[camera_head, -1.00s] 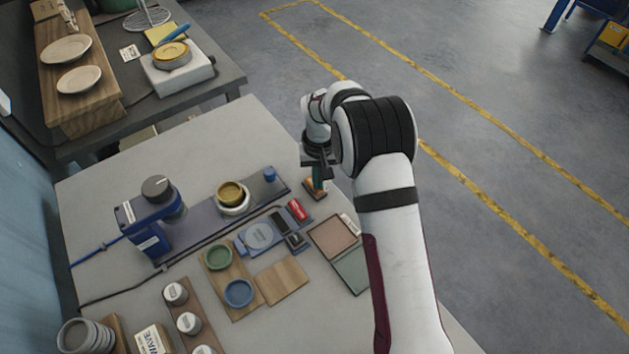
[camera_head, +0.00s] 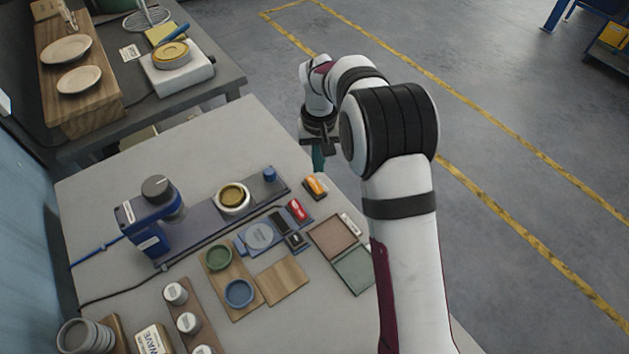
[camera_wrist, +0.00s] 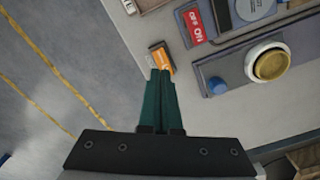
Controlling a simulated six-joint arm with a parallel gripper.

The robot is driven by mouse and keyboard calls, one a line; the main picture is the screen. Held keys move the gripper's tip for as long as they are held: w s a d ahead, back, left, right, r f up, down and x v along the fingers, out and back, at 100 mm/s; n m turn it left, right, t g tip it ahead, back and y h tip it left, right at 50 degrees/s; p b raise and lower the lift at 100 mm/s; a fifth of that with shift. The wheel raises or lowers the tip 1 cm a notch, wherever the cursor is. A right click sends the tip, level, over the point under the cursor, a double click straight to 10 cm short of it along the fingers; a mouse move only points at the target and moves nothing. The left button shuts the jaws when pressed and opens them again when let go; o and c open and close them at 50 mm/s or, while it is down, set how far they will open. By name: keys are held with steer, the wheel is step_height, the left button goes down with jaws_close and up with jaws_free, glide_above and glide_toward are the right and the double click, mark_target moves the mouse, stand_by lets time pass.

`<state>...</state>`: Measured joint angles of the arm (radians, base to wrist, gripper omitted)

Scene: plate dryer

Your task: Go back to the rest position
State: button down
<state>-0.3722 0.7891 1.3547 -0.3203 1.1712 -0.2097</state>
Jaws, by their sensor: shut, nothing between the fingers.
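My gripper (camera_head: 318,160) is raised above the right edge of the light grey table (camera_head: 222,135), near the back. In the wrist view my gripper (camera_wrist: 161,72) shows two green fingers closed together with nothing between them. An orange block on a dark base (camera_head: 315,187) lies on the table below the gripper. It also shows just beyond the fingertips in the wrist view (camera_wrist: 160,56), apart from them as far as I can tell.
A blue press (camera_head: 150,215) and a dark rail with a white-rimmed gold cup (camera_head: 232,196) stand on the table. A red switch (camera_head: 297,210), coloured dishes and jars sit nearer. The table's back middle is clear. A side bench (camera_head: 225,75) stands behind.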

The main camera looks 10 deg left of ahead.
steer(key=s+d+r+m, duration=0.4)
steer(key=s+d+r, duration=0.6)
steer(key=s+r, duration=0.2)
steer(key=s+d+m+y, duration=0.1)
steer(key=s+d+m, duration=0.1)
steer(key=s, duration=0.8)
steer(key=s+d+m, duration=0.2)
steer(key=s, duration=0.8)
steer(key=shift+s+d+m+y, duration=0.2)
steer(key=shift+m+y, duration=0.1)
steer(key=shift+y, duration=0.1)
